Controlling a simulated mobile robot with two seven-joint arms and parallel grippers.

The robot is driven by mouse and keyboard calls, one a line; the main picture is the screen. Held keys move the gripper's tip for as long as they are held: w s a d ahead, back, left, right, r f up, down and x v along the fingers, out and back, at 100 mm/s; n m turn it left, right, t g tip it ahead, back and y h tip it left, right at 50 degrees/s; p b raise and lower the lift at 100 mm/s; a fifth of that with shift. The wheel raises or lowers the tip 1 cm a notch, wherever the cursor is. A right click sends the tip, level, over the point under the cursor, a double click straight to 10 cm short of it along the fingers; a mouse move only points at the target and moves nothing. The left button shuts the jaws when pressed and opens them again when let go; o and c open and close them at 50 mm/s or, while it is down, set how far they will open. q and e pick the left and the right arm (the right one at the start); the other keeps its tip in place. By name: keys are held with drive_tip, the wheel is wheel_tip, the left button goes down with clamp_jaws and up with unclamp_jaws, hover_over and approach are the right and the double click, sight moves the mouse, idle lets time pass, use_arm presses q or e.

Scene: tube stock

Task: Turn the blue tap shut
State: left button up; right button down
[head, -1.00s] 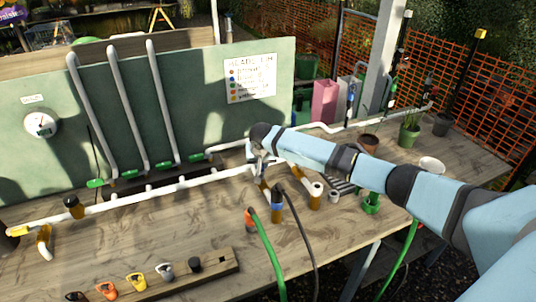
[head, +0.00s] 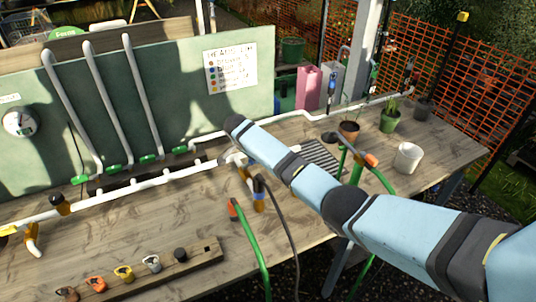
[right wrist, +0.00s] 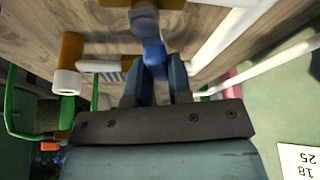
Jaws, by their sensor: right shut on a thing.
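The blue tap (right wrist: 154,52) is at the top middle of the right wrist view, in front of a white pipe fitting. My right gripper (right wrist: 156,74) has one finger on each side of the blue handle and is shut on it. In the head view my right arm reaches in from the right to the white pipe (head: 165,178) on the table. There the wrist hides the tap and most of the fingers. My left gripper is in neither current view.
A wooden strip (head: 205,255) with several coloured handles lies at the front left. A white pot (head: 408,157) stands at the right.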

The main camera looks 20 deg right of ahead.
sight(243, 166)
drive_tip(key=shift+s+d+m+g+h+p, duration=0.1)
drive_tip(key=shift+s+m+g+h+p, duration=0.2)
drive_tip(key=shift+m, duration=0.6)
drive_tip(key=shift+s+d+m+g+p, duration=0.1)
drive_tip(key=shift+s+m+g, duration=0.3)
drive_tip(key=shift+m, duration=0.5)
drive_tip(key=c, duration=1)
unclamp_jaws()
drive_tip(key=shift+d, duration=0.1)
drive_tip(key=shift+c, duration=0.2)
drive_tip(key=b+v, duration=0.1)
drive_tip(key=v, duration=1.3)
drive_tip(key=shift+d+f, duration=0.1)
drive_tip(key=shift+f, duration=0.05)
